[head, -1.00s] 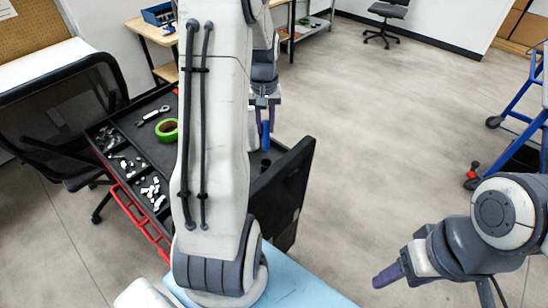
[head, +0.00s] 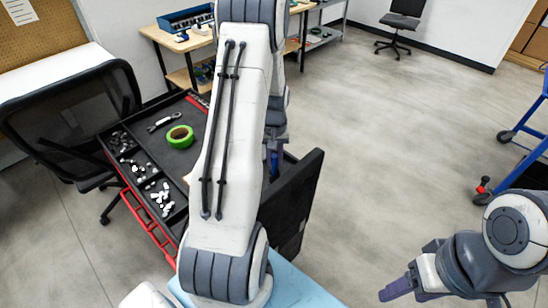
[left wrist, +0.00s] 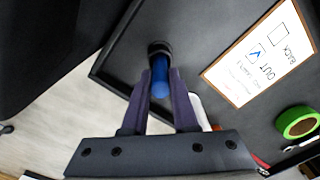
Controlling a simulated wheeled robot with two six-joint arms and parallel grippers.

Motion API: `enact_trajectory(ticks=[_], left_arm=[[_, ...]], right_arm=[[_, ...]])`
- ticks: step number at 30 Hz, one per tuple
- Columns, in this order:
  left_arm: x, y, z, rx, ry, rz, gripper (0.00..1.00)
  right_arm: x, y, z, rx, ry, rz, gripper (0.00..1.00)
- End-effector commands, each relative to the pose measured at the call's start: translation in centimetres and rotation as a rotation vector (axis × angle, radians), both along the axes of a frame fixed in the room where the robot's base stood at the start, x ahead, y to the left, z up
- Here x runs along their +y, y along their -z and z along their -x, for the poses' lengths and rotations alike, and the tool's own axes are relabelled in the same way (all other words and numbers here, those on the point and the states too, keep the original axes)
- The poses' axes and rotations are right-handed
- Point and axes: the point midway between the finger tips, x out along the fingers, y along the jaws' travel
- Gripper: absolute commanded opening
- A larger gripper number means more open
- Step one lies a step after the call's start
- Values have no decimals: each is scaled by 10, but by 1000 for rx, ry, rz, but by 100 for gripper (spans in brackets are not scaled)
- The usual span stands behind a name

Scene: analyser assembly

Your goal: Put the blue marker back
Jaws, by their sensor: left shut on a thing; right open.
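My left gripper (left wrist: 160,80) is shut on the blue marker (left wrist: 161,89) in the left wrist view. The marker's far end lines up with the mouth of a small round black holder (left wrist: 159,47); I cannot tell how deep it is in. In the head view the marker (head: 274,160) hangs upright below my left gripper (head: 274,138), partly hidden by my own left arm. A white card (left wrist: 240,72) with a wooden-looking border lies beside the holder, reading BACK and OUT, with a blue tick at OUT. My right gripper (head: 397,290) is open and empty, off to the right.
The black drawer (head: 147,152) holds a green tape roll (head: 180,137), a wrench (head: 164,122) and compartments of small white and dark parts. Its tall black front panel (head: 295,205) stands close to the marker. A black chair (head: 75,115) is at left.

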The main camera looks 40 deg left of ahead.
Motion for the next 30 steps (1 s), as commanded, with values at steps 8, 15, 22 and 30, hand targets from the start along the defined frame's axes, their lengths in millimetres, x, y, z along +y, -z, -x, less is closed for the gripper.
enact_trajectory(ticks=[8, 15, 22, 30], left_arm=[[0, 2, 0, 0, 0, 0, 57], [0, -3, 0, -1, 0, -1, 57], [1, -35, -2, -6, 0, -4, 57], [1, -93, -1, -5, 0, -3, 57]], right_arm=[[0, 1, 0, 0, 0, 0, 62], [0, -2, 0, 0, 0, 0, 62], [0, 7, 0, 0, 0, 0, 62], [0, 16, 0, 0, 0, 0, 62]])
